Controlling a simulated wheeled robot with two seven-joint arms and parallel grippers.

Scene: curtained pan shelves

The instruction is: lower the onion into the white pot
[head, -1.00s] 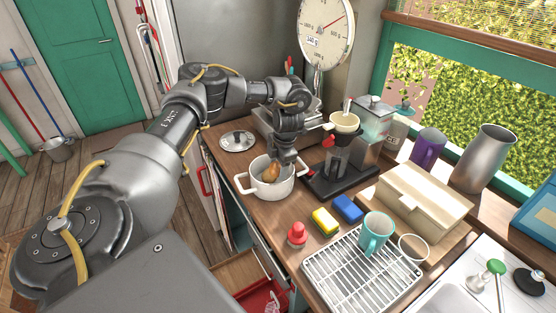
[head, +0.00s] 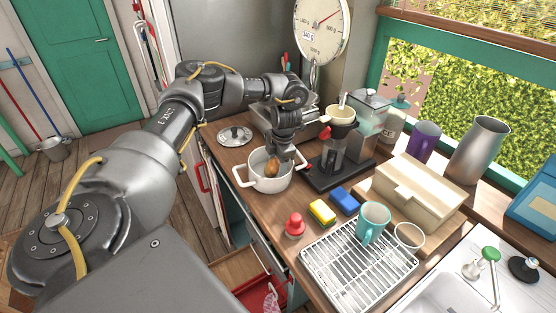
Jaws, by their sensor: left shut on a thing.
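The white pot (head: 268,184) stands on the wooden counter, with its two handles to the left and right. The brown onion (head: 272,168) is inside the pot's opening, seen below the rim's far edge. My left gripper (head: 277,157) reaches down over the pot from the back right and is shut on the onion. The fingers partly hide the onion's upper side. I cannot tell whether the onion touches the pot's floor. My right gripper is not in view.
A pot lid (head: 235,136) lies behind the pot. A black coffee stand (head: 338,165) is close on the right.

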